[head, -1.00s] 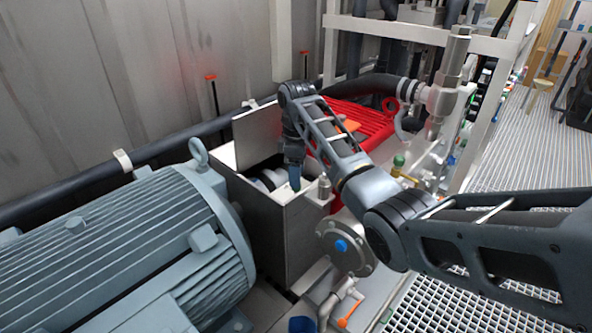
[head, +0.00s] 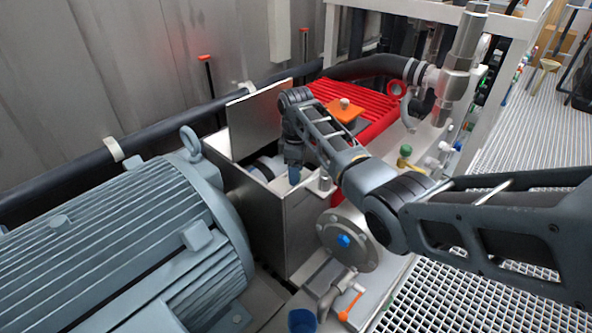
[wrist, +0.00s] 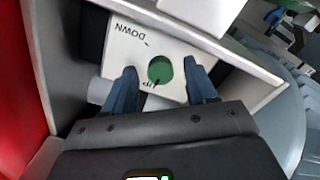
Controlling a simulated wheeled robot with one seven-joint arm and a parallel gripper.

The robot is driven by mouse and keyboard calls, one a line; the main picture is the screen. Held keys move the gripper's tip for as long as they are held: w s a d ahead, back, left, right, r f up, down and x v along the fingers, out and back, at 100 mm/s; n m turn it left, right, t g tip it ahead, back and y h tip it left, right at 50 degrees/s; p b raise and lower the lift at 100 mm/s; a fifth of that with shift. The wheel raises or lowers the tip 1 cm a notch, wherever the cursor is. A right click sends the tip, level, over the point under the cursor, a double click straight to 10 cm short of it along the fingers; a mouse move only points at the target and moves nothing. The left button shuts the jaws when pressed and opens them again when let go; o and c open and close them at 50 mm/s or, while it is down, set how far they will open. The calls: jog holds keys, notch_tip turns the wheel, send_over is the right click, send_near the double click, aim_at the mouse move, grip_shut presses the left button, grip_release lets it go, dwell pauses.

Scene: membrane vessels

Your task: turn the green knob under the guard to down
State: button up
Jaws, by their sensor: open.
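The green knob (wrist: 160,70) sits on a pale plate (wrist: 185,48) marked DOWN and UP. A dark mark on the knob lies at its UP side. My gripper (wrist: 160,67) is open, with one blue finger on each side of the knob; whether they touch it I cannot tell. In the head view my gripper (head: 293,172) points down into the top of an open metal guard box (head: 305,228). The guard's lid (head: 260,118) stands raised behind it. The knob is hidden in the head view.
A large grey-blue motor (head: 120,240) stands left of the box. A red finned unit (head: 375,108) is behind my arm. A round flange with a blue centre (head: 344,240) and an orange-handled valve (head: 350,303) are close in front. Walls of the box enclose the gripper.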

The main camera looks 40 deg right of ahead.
jog(key=c, duration=1.1)
jog(key=shift+o, duration=0.2)
